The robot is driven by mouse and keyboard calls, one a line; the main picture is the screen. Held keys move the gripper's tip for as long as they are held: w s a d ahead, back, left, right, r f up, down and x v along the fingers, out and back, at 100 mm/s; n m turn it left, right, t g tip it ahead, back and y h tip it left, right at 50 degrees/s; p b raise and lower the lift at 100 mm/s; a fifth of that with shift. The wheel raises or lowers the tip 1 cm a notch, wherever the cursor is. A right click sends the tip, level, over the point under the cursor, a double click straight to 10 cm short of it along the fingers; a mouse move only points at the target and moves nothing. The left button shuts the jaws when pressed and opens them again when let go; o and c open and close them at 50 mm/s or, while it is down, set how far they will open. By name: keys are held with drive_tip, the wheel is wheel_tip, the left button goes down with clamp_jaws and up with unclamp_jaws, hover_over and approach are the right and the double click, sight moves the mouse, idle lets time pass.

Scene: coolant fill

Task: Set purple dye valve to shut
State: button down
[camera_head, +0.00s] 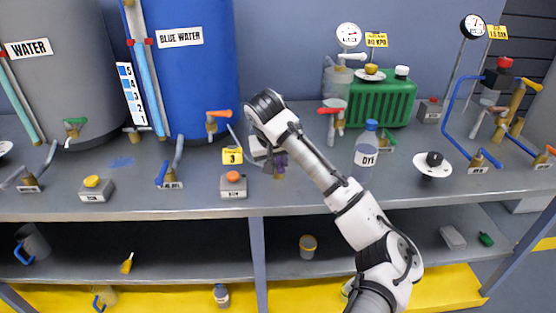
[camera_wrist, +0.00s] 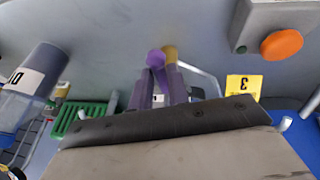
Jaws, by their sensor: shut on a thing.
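The purple dye valve shows in the head view as a small purple handle (camera_head: 281,160) on a brass body, at the bench's middle, mostly hidden by my gripper (camera_head: 268,158). In the wrist view the purple handle (camera_wrist: 154,58) stands between the fingers of my gripper (camera_wrist: 158,88), with the brass part (camera_wrist: 170,54) just beside it. My gripper is shut on the handle. The handle's exact angle is hard to tell, and its label is mostly hidden.
A yellow tag marked 3 (camera_head: 232,156) and a grey box with an orange button (camera_head: 233,184) stand left of the valve. The blue water tank (camera_head: 190,80) is behind on the left.

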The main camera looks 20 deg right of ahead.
drive_tip(key=d+n+y+p, duration=0.1)
drive_tip(key=n, duration=0.1)
drive_tip(key=d+n+t+y, duration=0.1)
drive_tip(key=n, duration=0.2)
drive_tip(key=shift+s+d+p, duration=0.15)
drive_tip(key=shift+p, duration=0.2)
drive_tip(key=n+y, duration=0.1)
drive_tip(key=n, duration=0.1)
drive_tip(key=d+n+p, duration=0.1)
drive_tip(key=n, duration=0.1)
drive_tip(key=w+d+n+y+p, duration=0.1)
drive_tip(key=shift+r+n+y, duration=0.1)
drive_tip(key=shift+n+y, duration=0.2)
drive_tip(key=shift+n, duration=0.1)
drive_tip(key=n+p, duration=0.1)
drive_tip(key=w+d+n+y, duration=0.1)
drive_tip(key=n, duration=0.1)
drive_tip(key=shift+d+g+p, duration=0.1)
drive_tip(key=shift+g+p, duration=0.2)
drive_tip(key=shift+p, duration=0.1)
drive_tip(key=shift+w+d+n+g+y+p, duration=0.15)
drive_tip(key=shift+w+n+g+y+p, duration=0.15)
drive_tip(key=shift+n, duration=0.6)
drive_tip(key=shift+w+d+n+g+y+p, duration=0.15)
drive_tip(key=shift+w+n+g+y, duration=0.2)
drive_tip(key=shift+n, duration=0.55)
drive_tip(key=c, duration=1.3)
unclamp_jaws()
drive_tip(key=shift+c, duration=0.2)
